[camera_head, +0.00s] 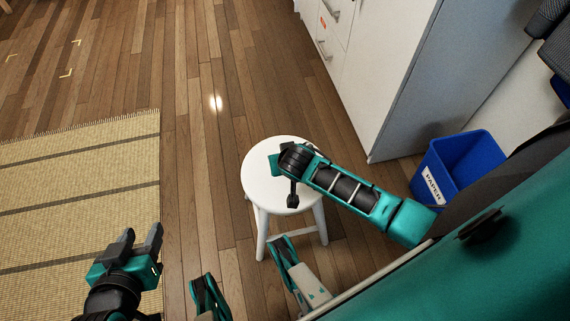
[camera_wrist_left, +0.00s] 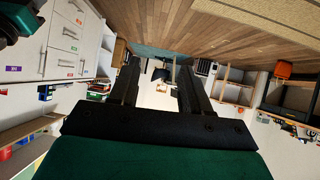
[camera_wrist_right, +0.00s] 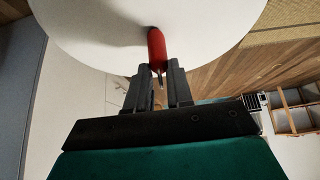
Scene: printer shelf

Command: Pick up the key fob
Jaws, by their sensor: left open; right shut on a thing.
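The key fob (camera_wrist_right: 156,46) is red and long, with a thin metal part at its near end. In the right wrist view it shows against the white stool seat (camera_wrist_right: 90,30). My right gripper (camera_wrist_right: 159,72) is shut on the fob's metal end, and the red part sticks out beyond the fingertips. I cannot tell if the fob touches the seat. In the head view my right arm reaches over the round white stool (camera_head: 258,183) and hides the fob. My left gripper (camera_head: 141,238) is open and empty, low at the left, away from the stool.
A blue paper bin (camera_head: 460,165) stands right of the stool, beside a white cabinet (camera_head: 385,70). A straw mat (camera_head: 75,200) lies on the wooden floor at the left. The floor between mat and stool is clear.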

